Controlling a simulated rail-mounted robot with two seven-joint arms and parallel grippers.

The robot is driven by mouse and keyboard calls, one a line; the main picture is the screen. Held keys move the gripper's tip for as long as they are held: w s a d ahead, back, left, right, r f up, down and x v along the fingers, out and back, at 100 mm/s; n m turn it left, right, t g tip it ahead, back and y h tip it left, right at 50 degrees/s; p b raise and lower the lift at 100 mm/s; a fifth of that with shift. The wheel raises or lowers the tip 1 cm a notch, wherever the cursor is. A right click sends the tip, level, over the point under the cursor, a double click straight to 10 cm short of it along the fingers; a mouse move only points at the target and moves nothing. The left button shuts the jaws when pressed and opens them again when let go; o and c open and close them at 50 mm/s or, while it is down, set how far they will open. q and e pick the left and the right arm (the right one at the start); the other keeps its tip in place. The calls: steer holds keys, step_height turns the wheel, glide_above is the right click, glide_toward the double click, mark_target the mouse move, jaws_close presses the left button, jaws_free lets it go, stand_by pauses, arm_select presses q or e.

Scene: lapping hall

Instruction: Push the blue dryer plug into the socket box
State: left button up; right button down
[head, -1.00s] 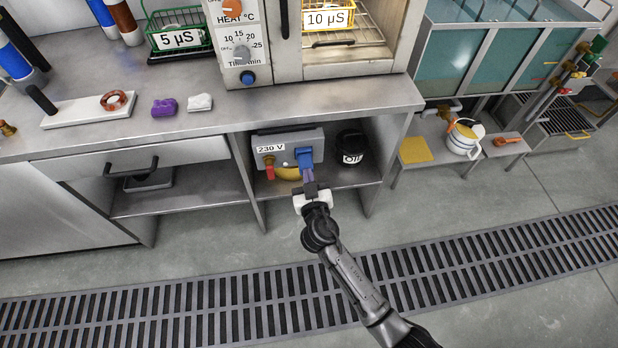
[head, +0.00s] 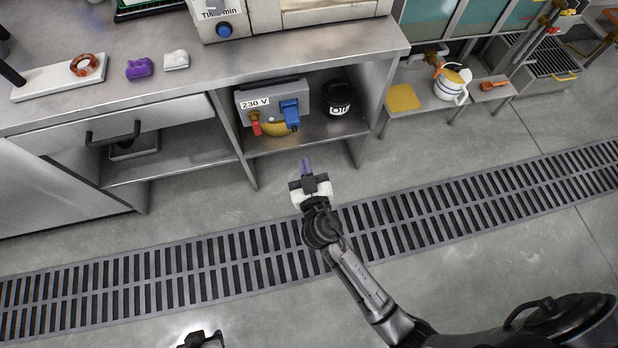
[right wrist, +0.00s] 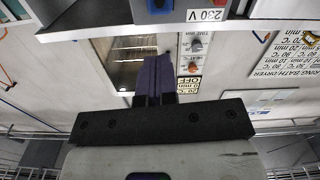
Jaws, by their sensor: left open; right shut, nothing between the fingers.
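The socket box (head: 244,98) is a grey box with a "230 V" label, on the shelf under the bench. The blue dryer plug (head: 290,113) is at the right part of its front, touching it; I cannot tell how deep it sits. In the right wrist view the plug (right wrist: 160,6) shows at the top edge. My right gripper (head: 305,164), with purple fingers, is shut and empty, in front of and below the box, apart from the plug. My left gripper (head: 204,340) is open at the bottom edge, mostly cut off.
A red part (head: 256,124) is on the box front beside a yellow thing (head: 277,129). A black labelled pot (head: 338,98) stands right of the box. The bench top (head: 120,105) overhangs the shelf. Floor around the drain grate (head: 220,265) is free.

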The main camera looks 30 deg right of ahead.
steer(key=shift+v, duration=2.2)
steer(key=shift+w+r, duration=0.1)
steer(key=shift+r, duration=0.05)
